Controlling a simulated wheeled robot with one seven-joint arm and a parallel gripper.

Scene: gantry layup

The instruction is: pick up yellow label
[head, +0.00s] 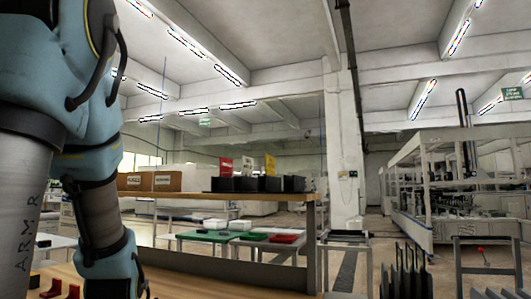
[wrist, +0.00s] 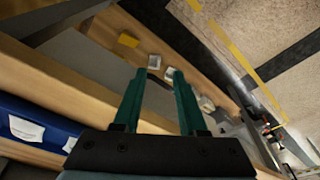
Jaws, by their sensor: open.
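A yellow label card (head: 270,164) stands upright above black bins on a raised wooden shelf in the head view. A small flat yellow piece (wrist: 128,40) lies on a wooden surface in the wrist view; I cannot tell whether it is the same label. My gripper (wrist: 158,75) is open, with two green fingers apart and nothing between them. The yellow piece is beyond the fingertips, up and left of them in the wrist view. My gripper's fingers do not show in the head view.
Red (head: 226,165) and white (head: 248,163) cards stand beside the yellow card. Black bins (head: 290,184) line the shelf (head: 230,197). Small white pieces (wrist: 205,103) lie along the wood in the wrist view. A blue bin (wrist: 60,133) with white papers is at lower left.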

